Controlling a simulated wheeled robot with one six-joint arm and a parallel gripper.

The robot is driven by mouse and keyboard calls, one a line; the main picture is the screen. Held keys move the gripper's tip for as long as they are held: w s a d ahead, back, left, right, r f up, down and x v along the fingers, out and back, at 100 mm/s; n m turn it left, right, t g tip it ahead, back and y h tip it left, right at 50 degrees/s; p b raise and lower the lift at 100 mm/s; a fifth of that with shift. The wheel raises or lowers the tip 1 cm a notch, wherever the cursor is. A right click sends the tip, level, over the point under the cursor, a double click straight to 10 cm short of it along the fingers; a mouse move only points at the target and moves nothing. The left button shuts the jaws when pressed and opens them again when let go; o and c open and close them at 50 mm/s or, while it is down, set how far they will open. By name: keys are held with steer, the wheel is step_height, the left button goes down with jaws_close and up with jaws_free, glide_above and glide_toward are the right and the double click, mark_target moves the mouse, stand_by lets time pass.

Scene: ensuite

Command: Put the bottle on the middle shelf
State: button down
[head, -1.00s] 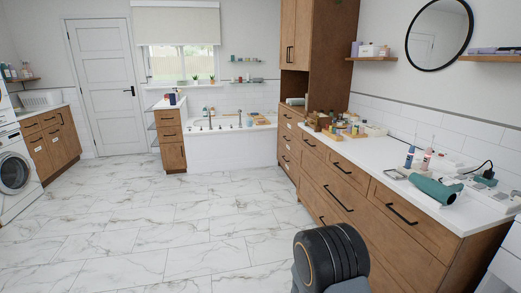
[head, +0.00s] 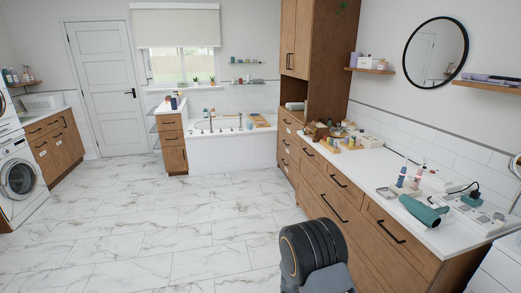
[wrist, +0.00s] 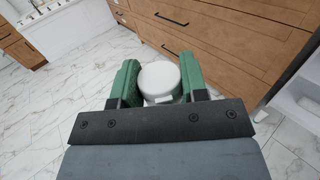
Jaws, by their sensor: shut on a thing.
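My gripper (wrist: 159,82) shows in the wrist view with a green finger on each side of a white-topped bottle (wrist: 160,75). The fingers are shut on it. I see the bottle from above its round cap, so its body is mostly hidden. In the head view the gripper and bottle are out of sight. Several shelves show there: two small wall shelves by the window, an upper one (head: 246,63) and a lower one (head: 247,81), and a wooden wall shelf (head: 370,70) left of the mirror. I cannot tell which one is the middle shelf.
A long wooden counter (head: 378,190) runs along the right, carrying a teal hair dryer (head: 424,211), small bottles and a cluster of toiletries. A bathtub (head: 232,150) and narrow drawer unit (head: 173,145) stand at the back. The marble floor (head: 150,230) is clear in the middle.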

steer(key=r, duration=0.1)
steer(key=w+r+n+y, duration=0.1)
steer(key=r, duration=0.1)
steer(key=r+y, duration=0.1)
steer(key=r, duration=0.1)
steer(key=shift+w+a+t, duration=0.15)
steer(key=shift+a+t, duration=0.25)
steer(key=shift+n+y, duration=0.3)
steer(key=r, duration=0.3)
steer(key=d+r, duration=0.1)
steer(key=r, duration=0.1)
steer(key=shift+w+r, duration=0.15)
steer(key=shift+w, duration=0.1)
steer(key=shift+d+r, duration=0.35)
steer(key=shift+r, duration=0.15)
